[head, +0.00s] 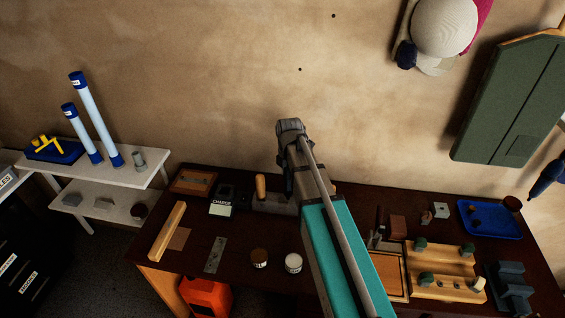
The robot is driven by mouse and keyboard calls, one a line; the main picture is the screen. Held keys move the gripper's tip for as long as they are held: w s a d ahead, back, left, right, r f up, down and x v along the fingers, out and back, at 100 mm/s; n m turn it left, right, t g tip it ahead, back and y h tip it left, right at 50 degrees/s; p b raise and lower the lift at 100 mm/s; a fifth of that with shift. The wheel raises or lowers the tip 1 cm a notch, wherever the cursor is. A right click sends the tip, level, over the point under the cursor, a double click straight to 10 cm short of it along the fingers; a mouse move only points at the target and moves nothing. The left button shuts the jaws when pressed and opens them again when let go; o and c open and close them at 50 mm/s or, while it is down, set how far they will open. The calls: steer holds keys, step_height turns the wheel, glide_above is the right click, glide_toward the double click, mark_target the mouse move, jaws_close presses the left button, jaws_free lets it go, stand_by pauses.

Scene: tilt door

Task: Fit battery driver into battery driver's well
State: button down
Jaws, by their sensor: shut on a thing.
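My arm reaches up and away from the bottom edge over the bench. The grey wrist at its far end is in front of the wall, above the bench's back edge. My gripper's fingers and anything between them are hidden behind the wrist and forearm. I cannot make out the battery driver for certain. A blue tool-shaped thing (548,178) is at the right edge against the wall, partly cut off. I cannot identify the driver's well. A small box marked CHARGE (221,208) stands on the left part of the bench.
On the dark bench (195,235) are a wooden-handled tool (261,187), two small jars, a wooden rack (446,256) and a blue tray (480,232). White shelves (135,178) stand at left. A cap (443,28) and a green panel (510,95) hang on the wall.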

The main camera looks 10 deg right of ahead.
steer(key=shift+w+d, duration=0.1)
steer(key=shift+m, duration=0.5)
steer(key=w, duration=0.1)
steer(key=w+r+p, duration=0.1)
steer(key=w+a+r+p, duration=0.1)
steer(key=w, duration=0.1)
steer(key=shift+s+f, duration=0.1)
steer(key=shift+f, duration=0.1)
steer(key=shift+s+f+b, duration=0.1)
steer(key=shift+f+b, duration=2.6)
steer(key=shift+b, duration=0.25)
